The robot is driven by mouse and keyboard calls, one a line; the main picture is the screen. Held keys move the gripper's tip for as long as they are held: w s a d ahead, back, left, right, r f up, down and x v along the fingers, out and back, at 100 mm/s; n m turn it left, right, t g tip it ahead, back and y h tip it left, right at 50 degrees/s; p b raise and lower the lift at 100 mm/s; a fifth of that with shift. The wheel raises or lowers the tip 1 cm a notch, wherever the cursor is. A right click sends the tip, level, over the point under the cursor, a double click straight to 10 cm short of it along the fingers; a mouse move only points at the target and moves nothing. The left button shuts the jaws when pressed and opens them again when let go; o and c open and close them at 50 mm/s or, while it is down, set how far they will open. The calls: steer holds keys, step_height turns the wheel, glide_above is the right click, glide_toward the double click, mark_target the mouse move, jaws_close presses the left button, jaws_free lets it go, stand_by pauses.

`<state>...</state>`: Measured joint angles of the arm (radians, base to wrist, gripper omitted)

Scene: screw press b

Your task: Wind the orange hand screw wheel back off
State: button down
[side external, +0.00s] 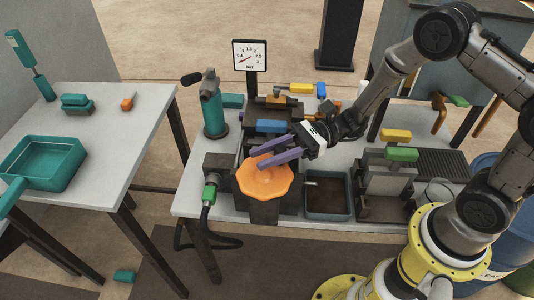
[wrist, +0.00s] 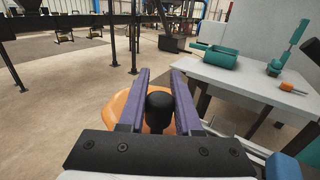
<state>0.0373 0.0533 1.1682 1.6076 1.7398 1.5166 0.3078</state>
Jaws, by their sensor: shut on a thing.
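The orange hand screw wheel (side external: 266,183) lies flat on top of the dark press at the front of the bench in the side view. Part of it shows in the wrist view (wrist: 122,106) behind my fingers. My gripper (side external: 262,160), with two purple fingers, reaches over the wheel's far side from the upper right. In the wrist view a black upright knob (wrist: 160,108) stands between the fingers, and they are shut on it. The knob is hidden in the side view.
A dial gauge (side external: 249,55) stands at the back of the bench. A teal bottle-like tool (side external: 212,108) stands behind left of the wheel. A dark open tray (side external: 328,196) is close on the right, and a green-capped fitting (side external: 209,193) is on the left.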

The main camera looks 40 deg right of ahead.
steer(key=shift+g, duration=0.3)
steer(key=n+g, duration=0.4)
steer(key=g, duration=0.1)
steer(key=n+g, duration=0.1)
steer(key=g, duration=0.2)
steer(key=shift+w+a+n, duration=0.3)
steer(key=shift+a+n, duration=0.05)
steer(key=shift+n, duration=0.05)
steer(key=n+g+h, duration=0.1)
steer(key=n+g, duration=0.1)
steer(key=n+g+h, duration=0.2)
steer(key=g, duration=0.1)
steer(key=n+g+h, duration=0.1)
steer(key=g+h, duration=0.1)
steer(key=g, duration=0.1)
steer(key=shift+a+n, duration=0.4)
steer(key=shift+n+g+h, duration=0.3)
steer(key=shift+g+h, duration=0.1)
steer(key=c, duration=0.6)
jaws_free()
